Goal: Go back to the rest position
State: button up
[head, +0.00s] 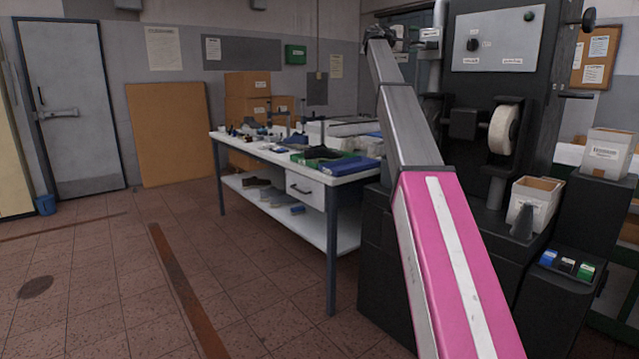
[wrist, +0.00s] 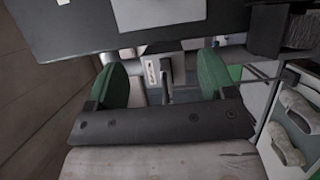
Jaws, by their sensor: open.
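My gripper (head: 380,36) is at the far end of my raised, outstretched arm, high beside the dark machine in the head view. In the wrist view, its two green-padded fingers (wrist: 162,80) stand wide apart with nothing held between them. Pale objects shaped like shoe lasts (wrist: 285,145) lie in a light-coloured holder at the right of the wrist view, apart from the fingers. The gripper's fingertips are too small to make out in the head view.
A white workbench (head: 350,180) with shoes, tools and boxes stands left of my arm. The dark machine (head: 540,100) with a pale wheel stands close on the right, with an open bin (head: 535,200) at its front. The tiled floor (head: 100,280) at left is clear.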

jog(key=s+a+f+n+y, duration=0.1)
jog(key=s+f+y, duration=0.1)
jog(key=f, duration=1.4)
jog(key=s+a+f+y, duration=0.1)
jog(key=s+f+y, duration=0.15)
jog(key=f, duration=1.35)
jog(key=s+a+f+y, duration=0.1)
jog(key=s+f+y, duration=0.15)
jog(key=f, duration=0.55)
jog(key=s+a+f+y, duration=0.1)
jog(key=s+f, duration=0.3)
jog(key=f, duration=0.5)
jog(key=s+a+f+y, duration=0.1)
jog(key=s+a+f, duration=0.15)
jog(key=f, duration=0.55)
jog(key=s+a+f+m+g+y, duration=0.1)
jog(key=s+a+f+y, duration=0.1)
jog(key=s+f, duration=0.7)
jog(key=s+a+f+m+g+y, duration=0.1)
jog(key=s+a+f+y, duration=0.1)
jog(key=s+f, duration=0.75)
jog(key=s+a+f+m+g+y, duration=0.1)
jog(key=s+a+f+y, duration=0.1)
jog(key=s+f, duration=0.5)
jog(key=s+a+f+m+g+y, duration=0.1)
jog(key=s+a+f, duration=0.4)
jog(key=s, duration=0.7)
jog(key=shift+s+f+g+y, duration=0.15)
jog(key=shift+f+g+y, duration=0.35)
jog(key=shift+f+y, duration=0.35)
